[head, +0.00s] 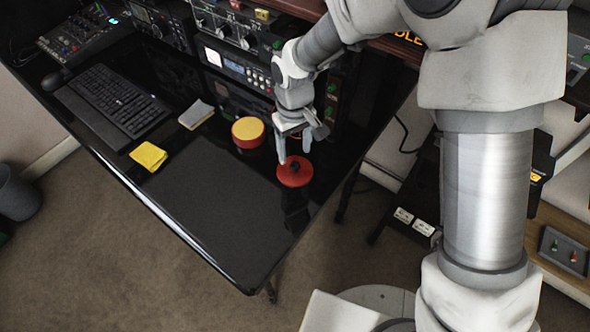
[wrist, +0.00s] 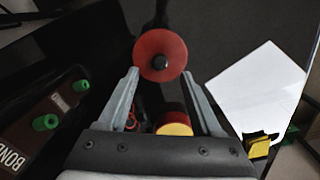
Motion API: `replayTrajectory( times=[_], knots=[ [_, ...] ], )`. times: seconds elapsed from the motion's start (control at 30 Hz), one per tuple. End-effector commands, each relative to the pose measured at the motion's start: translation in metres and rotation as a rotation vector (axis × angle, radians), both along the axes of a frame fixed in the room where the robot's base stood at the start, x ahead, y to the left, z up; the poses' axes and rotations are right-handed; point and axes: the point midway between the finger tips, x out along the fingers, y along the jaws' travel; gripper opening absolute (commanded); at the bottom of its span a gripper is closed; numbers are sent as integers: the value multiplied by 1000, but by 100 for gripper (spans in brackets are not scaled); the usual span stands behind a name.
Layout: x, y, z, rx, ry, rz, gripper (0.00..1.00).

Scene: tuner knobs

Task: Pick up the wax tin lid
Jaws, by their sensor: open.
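The wax tin lid, a flat red disc (head: 295,172) with a small black knob in its middle, lies on the black desk near its right edge. In the wrist view the lid (wrist: 148,48) shows just beyond my fingertips, roughly centred between them. My gripper (head: 294,156) is open and points down above the lid in the head view, with nothing held. Both fingers also show in the wrist view (wrist: 161,76), spread apart. From these views I cannot tell whether a finger touches the lid. A red tin with a yellow top (head: 248,129) stands left of the lid.
Rack equipment (head: 235,65) with knobs stands along the back, close behind my gripper. A keyboard (head: 112,104), a grey pad (head: 196,114) and yellow notes (head: 149,155) lie to the left. A dark mat (head: 215,190) covers the front; its surface is clear.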

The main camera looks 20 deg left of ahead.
Motion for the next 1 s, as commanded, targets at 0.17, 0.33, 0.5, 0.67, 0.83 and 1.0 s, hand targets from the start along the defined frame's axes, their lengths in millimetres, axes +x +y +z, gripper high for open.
replayTrajectory(
  times=[0.17, 0.33, 0.5, 0.67, 0.83, 1.0],
  knots=[
    [-1, -1, -23, -2, 4, -1, 66],
    [-1, -1, -47, -1, 2, -1, 66],
    [-1, -1, -50, -1, 1, -1, 66],
    [0, -1, -49, -1, 1, -1, 52],
    [0, -1, -49, -1, 1, -1, 21],
    [0, -1, -49, 0, 0, -1, 0]
  ],
)
